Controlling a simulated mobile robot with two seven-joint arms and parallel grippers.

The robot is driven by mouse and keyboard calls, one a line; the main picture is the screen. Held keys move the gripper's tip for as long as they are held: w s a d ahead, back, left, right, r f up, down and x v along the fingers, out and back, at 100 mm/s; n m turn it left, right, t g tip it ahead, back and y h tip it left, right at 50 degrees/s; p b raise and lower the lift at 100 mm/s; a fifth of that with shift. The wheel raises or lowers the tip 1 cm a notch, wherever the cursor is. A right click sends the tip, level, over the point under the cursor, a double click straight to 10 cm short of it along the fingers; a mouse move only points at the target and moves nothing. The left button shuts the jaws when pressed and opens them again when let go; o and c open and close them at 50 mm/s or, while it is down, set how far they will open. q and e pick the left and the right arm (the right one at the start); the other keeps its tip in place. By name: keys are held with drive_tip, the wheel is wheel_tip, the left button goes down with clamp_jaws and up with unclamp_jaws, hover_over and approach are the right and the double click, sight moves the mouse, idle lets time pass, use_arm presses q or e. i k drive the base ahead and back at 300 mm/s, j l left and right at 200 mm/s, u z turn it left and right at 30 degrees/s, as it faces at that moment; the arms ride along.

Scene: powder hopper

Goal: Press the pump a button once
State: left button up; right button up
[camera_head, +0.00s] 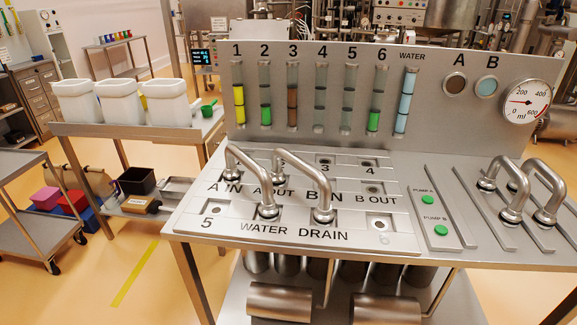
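The pump A button (428,203) is a small round green button on a narrow metal strip at the right of the sloped panel. The label "PUMP A" is printed just above it. A second green button, the pump B button (441,230), sits below it with its own label. Nothing covers either button. Neither of my grippers shows in the head view.
Curved metal pipes (322,212) rise from the left panel, and more pipes (547,213) stand right of the buttons. Behind are colored level tubes (239,104) and a round gauge (526,101). White bins (120,102) stand on a side table. The button strip is clear.

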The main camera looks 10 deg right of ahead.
sight(427, 200)
drive_tip(key=z, duration=1.3)
